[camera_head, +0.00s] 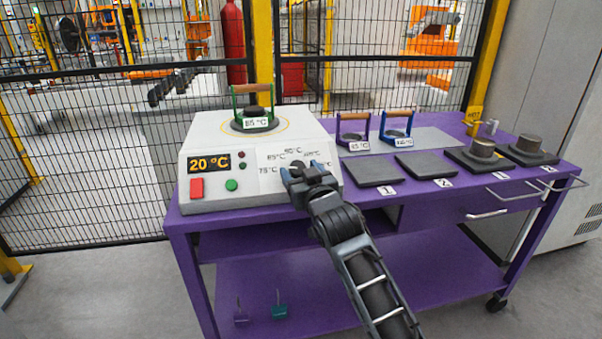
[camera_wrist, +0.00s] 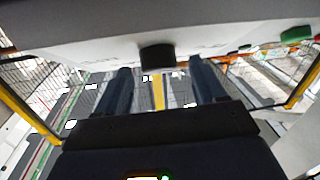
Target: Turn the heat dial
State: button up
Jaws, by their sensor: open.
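The heat dial is a dark knob (camera_wrist: 157,57) on the front face of the white heater box (camera_head: 240,135), with temperature marks such as 75 °C printed around it. In the head view it is largely hidden by my gripper (camera_head: 302,172), which is right in front of it. In the wrist view my gripper's two blue-grey fingers (camera_wrist: 163,80) are open, one on each side of the dial, with gaps between. I cannot tell whether the tips reach past the dial's front. The display (camera_head: 209,163) reads 20 °C.
A red button (camera_head: 197,188) and a green button (camera_head: 232,185) are left of the dial. A green-framed 85 °C piece (camera_head: 254,107) sits on the box. Purple and blue handled pieces, black plates (camera_head: 375,172) and metal cylinders stand right on the purple table (camera_head: 440,190).

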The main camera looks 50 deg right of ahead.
jog(key=shift+c, duration=0.3)
jog(key=c, duration=1)
jog(key=shift+a+f+m+h+b, duration=0.15)
jog(key=shift+m+h+b, duration=0.2)
jog(key=shift+b, duration=0.45)
jog(key=shift+f+m+b, duration=0.1)
jog(key=shift+m+b, duration=0.15)
jog(key=shift+b, duration=0.25)
jog(key=m+g+h+b, duration=0.1)
jog(key=b, duration=0.2)
jog(key=m+g+h+b, duration=0.1)
jog(key=m+b, duration=0.1)
jog(key=shift+w+a+f+h+b, duration=0.15)
jog(key=shift+h+b, duration=0.1)
jog(key=shift+b, duration=0.15)
jog(key=m+g+b, duration=0.1)
jog(key=b, duration=0.1)
jog(key=m+h+b, duration=0.1)
jog(key=m, duration=0.1)
jog(key=shift+w+a+g+h+b, duration=0.1)
jog(key=shift+w+g+h+b, duration=0.05)
jog(key=shift+g+h+b, duration=0.2)
jog(key=m+g+b, duration=0.1)
jog(key=m+g+h+b, duration=0.1)
jog(key=m+b, duration=0.1)
jog(key=shift+w+a+r+m+g, duration=0.1)
jog(key=shift+r+m+g, duration=0.2)
jog(key=shift+r, duration=0.1)
jog(key=shift+r+g+h, duration=0.1)
jog(key=shift+g+h, duration=0.15)
